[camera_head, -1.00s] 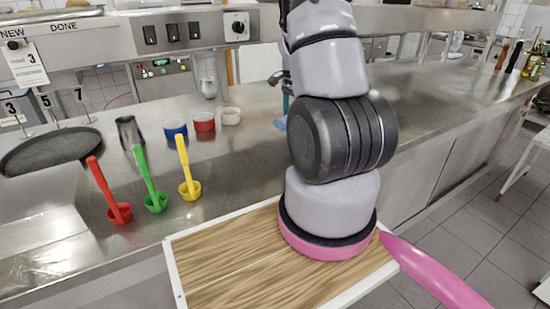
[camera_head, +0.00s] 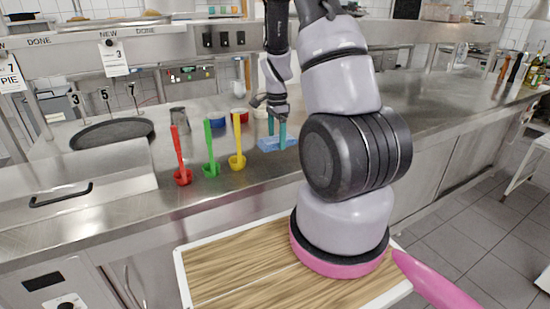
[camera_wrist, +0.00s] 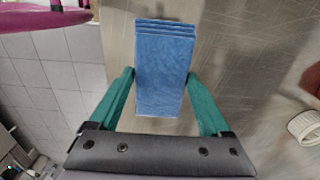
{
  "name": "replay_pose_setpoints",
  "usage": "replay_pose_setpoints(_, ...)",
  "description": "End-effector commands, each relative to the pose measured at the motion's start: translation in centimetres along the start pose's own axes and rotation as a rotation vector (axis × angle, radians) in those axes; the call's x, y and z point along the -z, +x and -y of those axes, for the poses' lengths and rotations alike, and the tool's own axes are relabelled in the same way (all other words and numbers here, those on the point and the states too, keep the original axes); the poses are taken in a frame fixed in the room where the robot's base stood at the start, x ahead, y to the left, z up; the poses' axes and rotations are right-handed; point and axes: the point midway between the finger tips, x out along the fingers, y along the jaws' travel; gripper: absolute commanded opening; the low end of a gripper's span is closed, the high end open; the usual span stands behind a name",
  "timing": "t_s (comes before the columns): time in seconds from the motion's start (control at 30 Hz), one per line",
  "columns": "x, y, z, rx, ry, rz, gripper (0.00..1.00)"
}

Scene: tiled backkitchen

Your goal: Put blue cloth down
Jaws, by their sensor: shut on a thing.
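The blue cloth (camera_head: 268,145) is a folded, layered rectangle in the head view, at the counter's surface or just above it; I cannot tell which. My gripper (camera_head: 277,133) points down with its teal fingers at the cloth, to the left of my arm's thick links. In the wrist view the cloth (camera_wrist: 165,65) lies between the two teal fingers of my gripper (camera_wrist: 161,76), which touch its long sides. The steel counter (camera_head: 235,190) is below.
Red (camera_head: 181,160), green (camera_head: 210,150) and yellow (camera_head: 237,145) ladles stand left of the cloth. Small bowls, partly hidden, and a metal cup (camera_head: 179,120) are behind them. A round dark pan (camera_head: 112,133) is far left. Bare counter extends to the right.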

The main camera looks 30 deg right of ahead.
Motion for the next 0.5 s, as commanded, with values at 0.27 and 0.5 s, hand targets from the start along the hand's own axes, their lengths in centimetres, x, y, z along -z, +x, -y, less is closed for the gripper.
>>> replay_pose_setpoints(0.27, 0.0, 2.8, 0.0, 0.000, 0.001, 0.000, 0.21)
replay_pose_setpoints(0.5, 0.0, 5.9, -0.1, -0.001, 0.001, 0.001, 0.21)
